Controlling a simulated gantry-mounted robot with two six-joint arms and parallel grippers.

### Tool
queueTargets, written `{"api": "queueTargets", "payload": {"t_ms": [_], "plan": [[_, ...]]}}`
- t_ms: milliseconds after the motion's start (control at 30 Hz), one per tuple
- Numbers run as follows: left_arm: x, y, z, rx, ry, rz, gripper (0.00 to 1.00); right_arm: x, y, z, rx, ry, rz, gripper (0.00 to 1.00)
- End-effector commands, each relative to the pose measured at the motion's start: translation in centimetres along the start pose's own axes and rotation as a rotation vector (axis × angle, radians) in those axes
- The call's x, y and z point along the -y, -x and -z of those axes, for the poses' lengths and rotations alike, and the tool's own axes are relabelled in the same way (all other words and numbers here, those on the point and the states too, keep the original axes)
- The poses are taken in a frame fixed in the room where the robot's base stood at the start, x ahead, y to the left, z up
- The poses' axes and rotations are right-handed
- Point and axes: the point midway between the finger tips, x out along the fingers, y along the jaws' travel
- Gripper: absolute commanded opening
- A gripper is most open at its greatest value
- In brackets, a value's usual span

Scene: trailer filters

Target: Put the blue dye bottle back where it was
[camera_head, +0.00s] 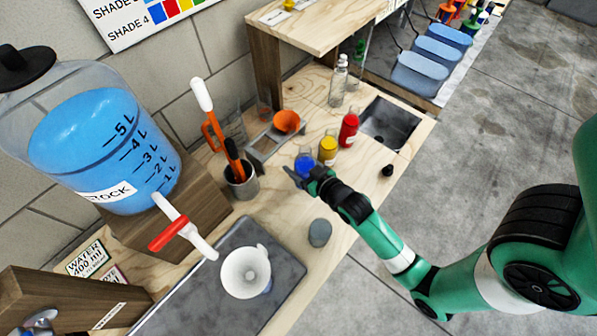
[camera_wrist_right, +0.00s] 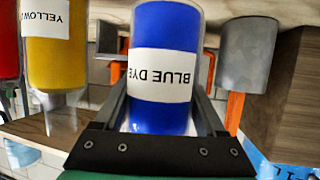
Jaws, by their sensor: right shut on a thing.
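The blue dye bottle (camera_head: 304,162) is in my right gripper (camera_head: 296,172), at the near end of a row with the yellow bottle (camera_head: 327,150) and the red bottle (camera_head: 348,129). In the right wrist view the blue dye bottle (camera_wrist_right: 166,35) sits between the two fingers, its label upside down in the picture. The yellow bottle (camera_wrist_right: 57,75) is beside it to the left, apart from it. I cannot tell whether the blue bottle's base touches the bench. My left gripper is not in view.
A sink (camera_head: 392,124) lies right of the row, with a small black cap (camera_head: 387,170) nearby. A tool cup (camera_head: 241,184) and a holder with an orange funnel (camera_head: 287,121) stand to the left. A grey cylinder (camera_head: 319,232) and a white jug (camera_head: 244,272) stand nearer.

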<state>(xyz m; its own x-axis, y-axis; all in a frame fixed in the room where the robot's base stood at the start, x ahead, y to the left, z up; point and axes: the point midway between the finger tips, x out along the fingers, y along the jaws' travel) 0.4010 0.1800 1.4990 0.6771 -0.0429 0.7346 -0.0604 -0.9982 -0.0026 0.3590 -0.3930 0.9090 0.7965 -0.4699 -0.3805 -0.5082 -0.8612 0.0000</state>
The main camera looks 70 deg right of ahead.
Motion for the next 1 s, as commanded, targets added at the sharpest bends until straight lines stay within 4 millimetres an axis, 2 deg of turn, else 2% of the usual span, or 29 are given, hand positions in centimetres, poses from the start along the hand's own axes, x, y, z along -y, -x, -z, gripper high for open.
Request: {"api": "queueTargets", "payload": {"t_ms": [167,400,733,767,900,1000], "plan": [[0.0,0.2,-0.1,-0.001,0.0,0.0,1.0,-0.1,-0.5,-0.2,-0.003,0.0,0.001,0.0],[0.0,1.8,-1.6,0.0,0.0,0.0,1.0,-0.4,-2.4,-3.6,0.0,0.0,0.0,0.0],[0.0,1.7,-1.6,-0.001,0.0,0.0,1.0,-0.4,-2.4,-3.6,-0.002,0.0,0.001,0.0],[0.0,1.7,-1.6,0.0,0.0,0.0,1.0,-0.4,-2.4,-3.8,0.0,0.0,0.001,0.75],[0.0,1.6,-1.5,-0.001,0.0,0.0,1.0,-0.4,-2.4,-3.7,0.0,0.0,0.001,1.0],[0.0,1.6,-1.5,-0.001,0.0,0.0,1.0,-0.4,-2.4,-3.7,0.0,0.0,0.001,1.0]]}}
